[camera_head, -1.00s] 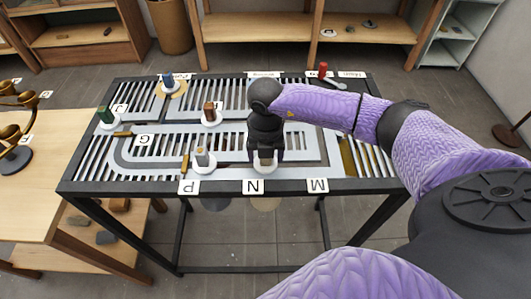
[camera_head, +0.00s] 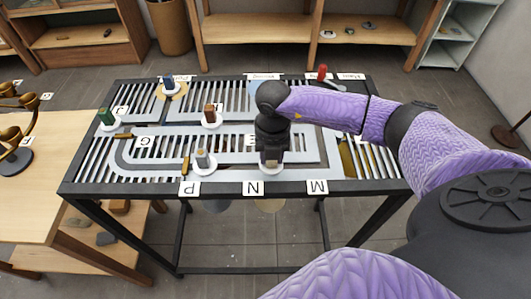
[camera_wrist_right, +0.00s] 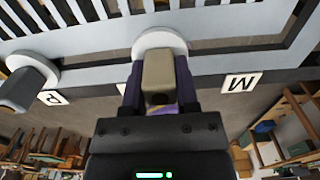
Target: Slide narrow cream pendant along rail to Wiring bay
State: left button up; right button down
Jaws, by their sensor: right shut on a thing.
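The narrow cream pendant (camera_head: 270,158) stands upright on a round white base in the front rail of the slotted table, behind the N label. My right gripper (camera_head: 270,150) comes down from above and is shut on it. In the right wrist view the cream pendant (camera_wrist_right: 158,72) sits between the fingers, with its white disc (camera_wrist_right: 160,40) in the pale track beyond. A label that seems to read Wiring (camera_head: 263,76) is at the table's back edge, with a blue patch in front of it, partly hidden by my arm. My left gripper is not in view.
A grey pendant (camera_head: 203,158) stands to the left near label P (camera_head: 189,187). A brown one (camera_head: 210,114), a blue one (camera_head: 168,81), a green one (camera_head: 105,117) and a red one (camera_head: 322,72) stand elsewhere. Brass-coloured bars (camera_head: 185,164) lie by the track. The front track toward M (camera_head: 317,187) looks clear.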

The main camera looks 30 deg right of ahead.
jog(key=s+d, duration=0.2)
jog(key=d, duration=0.1)
jog(key=s+d+p, duration=0.1)
jog(key=s+d, duration=0.1)
jog(key=d, duration=0.2)
jog(key=s+d, duration=0.2)
jog(key=d, duration=0.2)
jog(key=shift+s, duration=0.4)
jog(key=shift+w+d+f+b, duration=0.15)
jog(key=shift+w+d+b, duration=0.15)
jog(key=shift+w+b, duration=0.3)
jog(key=w+d+b, duration=0.6)
jog(key=w+b, duration=0.5)
jog(key=shift+d+b, duration=0.25)
jog(key=shift+b, duration=0.15)
jog(key=shift+r, duration=0.2)
